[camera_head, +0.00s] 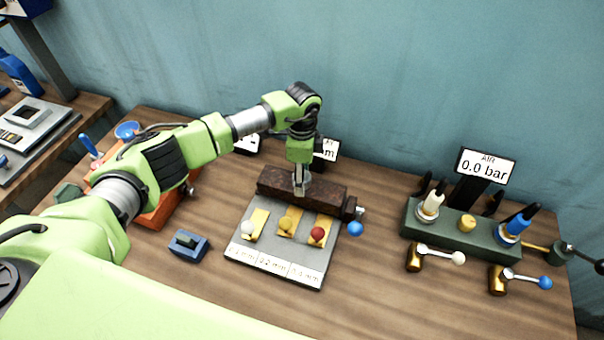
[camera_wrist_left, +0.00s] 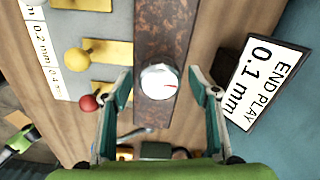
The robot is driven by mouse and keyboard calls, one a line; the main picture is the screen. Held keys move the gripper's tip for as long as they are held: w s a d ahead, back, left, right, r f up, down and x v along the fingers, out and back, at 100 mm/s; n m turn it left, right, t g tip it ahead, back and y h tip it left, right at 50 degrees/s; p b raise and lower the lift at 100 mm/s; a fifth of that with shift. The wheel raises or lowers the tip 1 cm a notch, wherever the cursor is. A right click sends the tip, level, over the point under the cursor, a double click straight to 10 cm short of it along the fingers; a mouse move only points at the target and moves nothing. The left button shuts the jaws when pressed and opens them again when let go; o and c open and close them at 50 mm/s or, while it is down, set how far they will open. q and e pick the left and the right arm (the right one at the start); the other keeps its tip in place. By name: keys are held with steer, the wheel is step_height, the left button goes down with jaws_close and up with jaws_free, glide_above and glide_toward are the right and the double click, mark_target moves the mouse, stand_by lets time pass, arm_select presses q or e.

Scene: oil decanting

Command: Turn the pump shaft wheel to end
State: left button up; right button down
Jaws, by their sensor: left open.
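A small round silver wheel (camera_wrist_left: 158,82) with a red mark sits on a dark brown block (camera_wrist_left: 163,30), seen from above in the left wrist view. My left gripper (camera_wrist_left: 160,77) is open, with one finger on each side of the wheel. Gaps show between the fingers and the wheel. In the head view my left gripper (camera_head: 300,188) points down over the brown block (camera_head: 272,182) and partly hides the wheel. My right gripper is in neither view.
A display (camera_wrist_left: 263,83) reads END PLAY 0.1 mm beside the block. A grey plate (camera_head: 270,262) with white, yellow and red knobs lies in front. A blue ball (camera_head: 355,229) is at the block's right end. A green manifold (camera_head: 462,240) stands right, by the AIR 0.0 bar display (camera_head: 485,167).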

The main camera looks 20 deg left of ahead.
arm_select(q)
steer(key=c, duration=1.1)
